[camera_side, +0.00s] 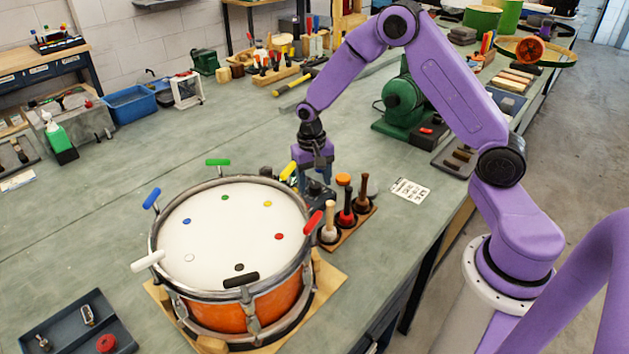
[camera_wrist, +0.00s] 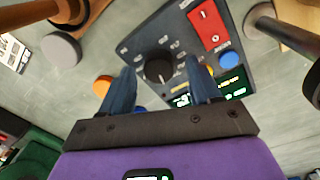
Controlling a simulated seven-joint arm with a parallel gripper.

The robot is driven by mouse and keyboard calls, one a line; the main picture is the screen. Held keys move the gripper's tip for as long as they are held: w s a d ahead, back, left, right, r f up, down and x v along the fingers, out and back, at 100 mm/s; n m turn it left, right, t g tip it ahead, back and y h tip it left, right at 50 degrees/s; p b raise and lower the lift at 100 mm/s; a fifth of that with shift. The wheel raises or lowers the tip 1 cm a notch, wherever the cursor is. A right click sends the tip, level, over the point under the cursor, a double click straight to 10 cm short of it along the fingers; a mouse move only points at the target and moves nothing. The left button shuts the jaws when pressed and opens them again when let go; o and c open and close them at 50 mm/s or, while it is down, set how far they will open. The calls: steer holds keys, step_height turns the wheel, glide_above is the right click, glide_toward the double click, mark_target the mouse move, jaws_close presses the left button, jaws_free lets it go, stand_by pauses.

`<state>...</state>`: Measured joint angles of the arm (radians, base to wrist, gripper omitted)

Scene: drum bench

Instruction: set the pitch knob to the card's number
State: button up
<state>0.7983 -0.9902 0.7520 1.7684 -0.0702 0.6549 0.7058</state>
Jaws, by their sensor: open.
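The pitch knob (camera_wrist: 158,67) is a round black dial with a pale pointer mark, ringed by small printed marks too blurred to read. It sits on a dark control box (camera_wrist: 135,42), which shows partly behind the drum in the side view (camera_side: 318,194). My gripper (camera_wrist: 160,70) is open, with one blue finger on each side of the knob in the wrist view. I cannot tell whether the fingers touch it. In the side view my gripper (camera_side: 313,180) points down over the box. A white printed card (camera_side: 410,190) lies on the bench to the right; its number is not legible.
The box also carries a red switch (camera_wrist: 208,24), a blue button (camera_wrist: 229,59) and a green-lit display (camera_wrist: 222,90). A drum (camera_side: 225,225) with coloured handles stands left of the box. A rack of mallets (camera_side: 347,215) stands close to its right.

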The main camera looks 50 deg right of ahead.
steer(key=shift+f, duration=0.3)
steer(key=c, duration=1)
steer(key=shift+c, duration=0.2)
steer(key=n, duration=0.5)
steer(key=shift+n, duration=0.3)
steer(key=n, duration=0.6)
steer(key=shift+a+t, duration=0.1)
steer(key=shift+t, duration=0.2)
